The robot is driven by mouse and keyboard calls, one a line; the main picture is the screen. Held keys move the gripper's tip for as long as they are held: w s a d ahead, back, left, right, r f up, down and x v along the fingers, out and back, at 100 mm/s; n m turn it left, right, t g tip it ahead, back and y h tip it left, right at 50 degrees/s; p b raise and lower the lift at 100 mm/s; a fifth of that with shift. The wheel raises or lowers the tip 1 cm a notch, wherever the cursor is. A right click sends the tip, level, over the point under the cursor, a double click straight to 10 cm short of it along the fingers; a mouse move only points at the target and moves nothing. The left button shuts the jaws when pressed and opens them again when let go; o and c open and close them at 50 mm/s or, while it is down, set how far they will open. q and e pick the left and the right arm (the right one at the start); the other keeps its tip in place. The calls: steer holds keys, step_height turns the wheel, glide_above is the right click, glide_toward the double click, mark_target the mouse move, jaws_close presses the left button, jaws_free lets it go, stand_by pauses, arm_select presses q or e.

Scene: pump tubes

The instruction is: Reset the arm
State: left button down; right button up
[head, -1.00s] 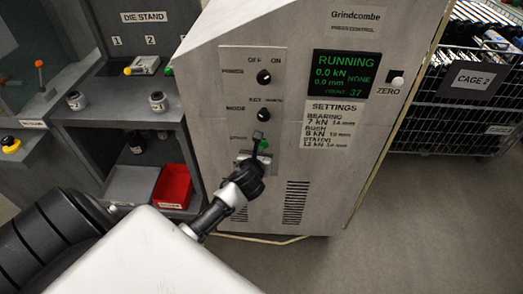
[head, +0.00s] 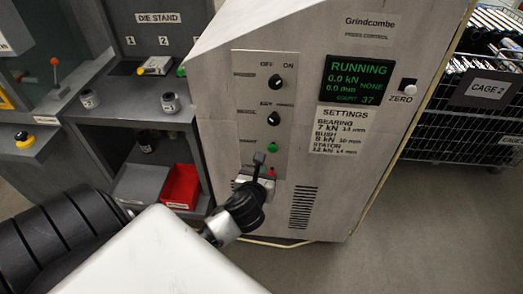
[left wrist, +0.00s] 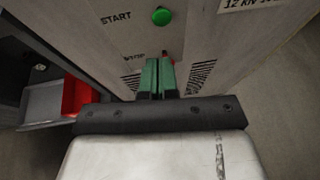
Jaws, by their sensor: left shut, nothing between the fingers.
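My left gripper (head: 259,158) is shut and empty in front of the grey press control cabinet (head: 330,200). Its closed fingers show at the middle of the left wrist view (left wrist: 158,76), pointing at the panel near the STOP label. The green START button (head: 274,145) is just above and right of the fingertips; it also shows at the top of the left wrist view (left wrist: 161,16). A red button (head: 271,172) shows beside the fingers, partly hidden. I cannot tell whether the fingers touch the panel. The screen (head: 357,80) reads RUNNING, 0.0 kN. My right gripper is not in view.
A die stand (head: 158,30) with shelves and small dark cylinders is on the left. A red bin (head: 182,186) sits on its lower shelf. A wire cage (head: 450,130) labelled CAGE 2 is at the right. The floor (head: 410,240) at the lower right is clear.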

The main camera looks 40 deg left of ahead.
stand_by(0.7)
arm_select(q)
steer(key=s+d+f+n+g+h, duration=0.15)
steer(key=s+f+n, duration=0.25)
steer(key=f, duration=0.6)
steer(key=s+f+n+g+h, duration=0.1)
steer(key=s+f+n+g, duration=0.3)
steer(key=f, duration=0.6)
steer(key=s+d+f+n+g+h, duration=0.1)
steer(key=s+f+n, duration=0.35)
steer(key=f, duration=0.55)
steer(key=s+d+f+n+g, duration=0.1)
steer(key=s+f+n, duration=0.3)
steer(key=s, duration=0.4)
steer(key=s+d+f+n+g+h, duration=0.1)
steer(key=s+d+f+n+g, duration=0.1)
steer(key=s+f+n, duration=0.3)
steer(key=s+d+f+n+g+h, duration=0.1)
steer(key=s+f+n, duration=0.4)
steer(key=s, duration=0.6)
steer(key=shift+s+d+n+g, duration=0.3)
steer(key=shift+d+n+g, duration=0.25)
steer(key=shift+n, duration=0.6)
steer(key=shift+s, duration=0.1)
